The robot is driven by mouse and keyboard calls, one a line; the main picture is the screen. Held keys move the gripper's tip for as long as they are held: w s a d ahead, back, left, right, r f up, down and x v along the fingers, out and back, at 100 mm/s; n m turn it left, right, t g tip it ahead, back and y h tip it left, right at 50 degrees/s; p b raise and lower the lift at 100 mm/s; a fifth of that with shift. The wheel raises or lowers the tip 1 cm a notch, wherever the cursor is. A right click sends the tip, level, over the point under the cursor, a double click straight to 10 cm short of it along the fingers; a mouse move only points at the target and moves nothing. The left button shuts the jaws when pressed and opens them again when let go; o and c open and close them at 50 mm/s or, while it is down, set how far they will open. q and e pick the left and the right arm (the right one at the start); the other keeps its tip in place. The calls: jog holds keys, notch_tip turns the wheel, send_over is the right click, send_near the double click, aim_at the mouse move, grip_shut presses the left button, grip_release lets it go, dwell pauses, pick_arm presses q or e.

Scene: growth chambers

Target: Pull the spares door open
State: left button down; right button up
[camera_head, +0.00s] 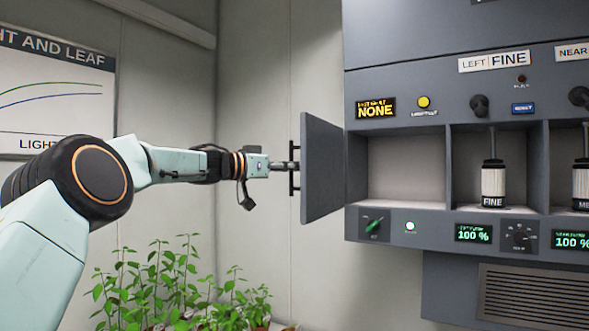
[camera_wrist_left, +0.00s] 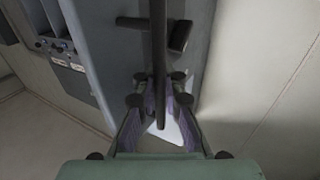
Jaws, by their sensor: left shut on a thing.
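The spares door (camera_head: 322,168) is a grey panel hinged at the left end of the grey cabinet. It stands swung out, and the empty compartment (camera_head: 407,168) behind it shows. A dark vertical bar handle (camera_head: 292,168) is on the door's outer face. My left gripper (camera_head: 285,166) reaches it from the left and is shut on the handle. In the left wrist view the handle (camera_wrist_left: 158,60) runs down between the fingers, with the door (camera_wrist_left: 115,50) beyond it. My right gripper is in neither view.
The cabinet (camera_head: 440,85) carries knobs, lamps and displays, with a cylinder labelled FINE (camera_head: 493,185) in the middle bay. Green plants (camera_head: 160,285) stand below my left arm. A wall poster (camera_head: 55,90) hangs at the left. Bare wall (camera_head: 255,80) lies behind the door.

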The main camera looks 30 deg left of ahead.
pick_arm(q)
jog(key=c, duration=1.8)
grip_release()
jog(key=shift+s+r, duration=0.15)
jog(key=o, duration=0.4)
jog(key=shift+s, duration=0.4)
jog(key=shift+c, duration=0.2)
jog(key=shift+w, duration=0.35)
jog(key=shift+a+f, duration=0.2)
jog(key=v, duration=1.2)
jog(key=shift+s+d, duration=0.2)
jog(key=shift+s, duration=0.15)
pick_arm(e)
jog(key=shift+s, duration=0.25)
pick_arm(q)
jog(key=shift+w, duration=0.35)
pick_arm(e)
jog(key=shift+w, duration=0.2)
